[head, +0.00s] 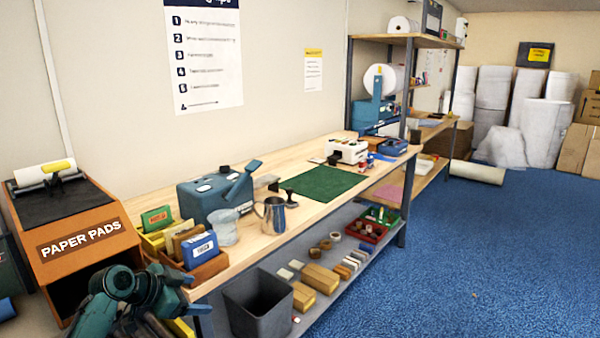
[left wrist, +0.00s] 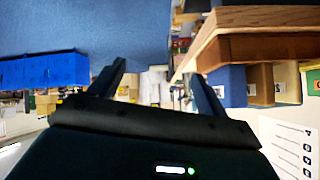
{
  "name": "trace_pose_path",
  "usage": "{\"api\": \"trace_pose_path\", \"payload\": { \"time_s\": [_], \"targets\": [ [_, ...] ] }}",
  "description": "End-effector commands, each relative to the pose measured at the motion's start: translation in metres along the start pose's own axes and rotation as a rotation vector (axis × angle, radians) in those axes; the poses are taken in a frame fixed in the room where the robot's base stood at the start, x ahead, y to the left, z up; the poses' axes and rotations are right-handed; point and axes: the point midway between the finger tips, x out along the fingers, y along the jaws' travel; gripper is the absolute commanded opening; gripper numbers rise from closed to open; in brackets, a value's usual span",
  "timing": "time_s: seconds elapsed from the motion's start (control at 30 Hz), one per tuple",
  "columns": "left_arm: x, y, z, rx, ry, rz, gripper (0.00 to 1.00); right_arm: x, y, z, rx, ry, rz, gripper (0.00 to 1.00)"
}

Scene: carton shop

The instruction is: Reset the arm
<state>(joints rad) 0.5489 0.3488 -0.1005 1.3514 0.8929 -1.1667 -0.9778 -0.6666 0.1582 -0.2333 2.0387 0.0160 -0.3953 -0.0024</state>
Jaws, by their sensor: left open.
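My left arm (head: 125,295) shows at the lower left of the head view, folded in front of the paper pads box and beside the near end of the workbench. Its fingertips cannot be made out there. In the left wrist view the two dark fingers of my left gripper (left wrist: 158,82) stand wide apart with nothing between them. That view appears upside down, with the blue floor at the top. My right gripper is in neither view.
The orange paper pads box (head: 85,235) stands at the left. The wooden workbench (head: 265,255) carries a teal machine (head: 205,195), a metal pitcher (head: 272,214) and a green mat (head: 322,183). A grey bin (head: 258,305) sits below. Blue floor (head: 490,265) at the right is clear.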

Motion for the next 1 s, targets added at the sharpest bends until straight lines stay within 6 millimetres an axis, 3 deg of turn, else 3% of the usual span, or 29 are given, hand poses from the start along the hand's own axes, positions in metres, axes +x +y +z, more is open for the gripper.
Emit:
{"api": "trace_pose_path", "payload": {
  "time_s": [0.1, 0.2, 0.33, 0.5, 0.53, 0.77, 0.87, 1.0],
  "targets": [
    [-0.008, -0.053, 0.007, -0.138, -0.019, -0.284, 0.76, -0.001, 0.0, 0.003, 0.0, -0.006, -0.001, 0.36],
    [-0.023, -0.091, 0.005, -0.217, 0.027, -0.499, 0.76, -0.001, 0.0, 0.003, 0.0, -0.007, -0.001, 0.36],
    [-0.048, -0.126, -0.006, -0.263, 0.138, -0.71, 0.76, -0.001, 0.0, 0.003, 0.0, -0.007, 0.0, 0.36],
    [-0.077, -0.15, -0.032, -0.261, 0.324, -0.88, 0.76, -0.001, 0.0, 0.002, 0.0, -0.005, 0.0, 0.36],
    [-0.075, -0.145, -0.03, -0.26, 0.338, -0.883, 0.76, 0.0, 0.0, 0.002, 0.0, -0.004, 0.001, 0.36],
    [-0.027, -0.053, 0.023, -0.28, 0.264, -0.752, 0.76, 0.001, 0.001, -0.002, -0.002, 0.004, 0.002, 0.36],
    [-0.01, -0.003, 0.048, -0.297, 0.234, -0.687, 0.76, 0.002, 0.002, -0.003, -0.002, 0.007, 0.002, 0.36],
    [0.005, 0.086, 0.087, -0.34, 0.184, -0.578, 0.76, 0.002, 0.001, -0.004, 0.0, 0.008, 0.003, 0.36]
  ]
}}
